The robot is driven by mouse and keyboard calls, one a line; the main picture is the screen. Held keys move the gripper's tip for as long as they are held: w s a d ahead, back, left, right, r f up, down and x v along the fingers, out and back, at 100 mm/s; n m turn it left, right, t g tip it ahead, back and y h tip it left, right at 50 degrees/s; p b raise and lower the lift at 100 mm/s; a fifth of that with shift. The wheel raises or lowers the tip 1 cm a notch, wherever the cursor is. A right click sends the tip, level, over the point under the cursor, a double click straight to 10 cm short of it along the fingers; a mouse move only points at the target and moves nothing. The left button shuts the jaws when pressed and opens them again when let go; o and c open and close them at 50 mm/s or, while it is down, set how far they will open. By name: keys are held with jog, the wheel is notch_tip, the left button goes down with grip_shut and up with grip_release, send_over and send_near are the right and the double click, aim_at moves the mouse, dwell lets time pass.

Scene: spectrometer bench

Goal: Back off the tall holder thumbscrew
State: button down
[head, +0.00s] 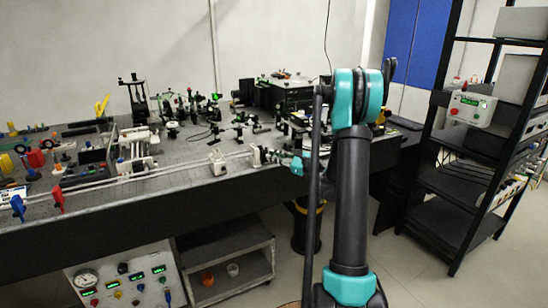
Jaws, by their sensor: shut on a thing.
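My gripper (256,155) is at the front part of the optical bench, low over the tabletop, pointing left from my teal wrist. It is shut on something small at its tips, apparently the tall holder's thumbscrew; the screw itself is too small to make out. A small pale holder (217,162) stands upright just left of the gripper, with a little gap in the picture. I cannot tell for certain which post on the bench is the tall holder.
The bench (190,190) carries several dark optic mounts behind the gripper. Long pale rods (120,178) run along its front left. Red and blue clamps (57,198) stand at the front left edge. A black shelf rack (455,190) stands right. A gauge panel (125,280) is below.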

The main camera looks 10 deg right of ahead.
jog(key=n, duration=2.1)
jog(key=shift+f, duration=0.15)
jog(key=shift+n, duration=0.4)
jog(key=c, duration=1.5)
grip_release()
jog(key=v, duration=1.2)
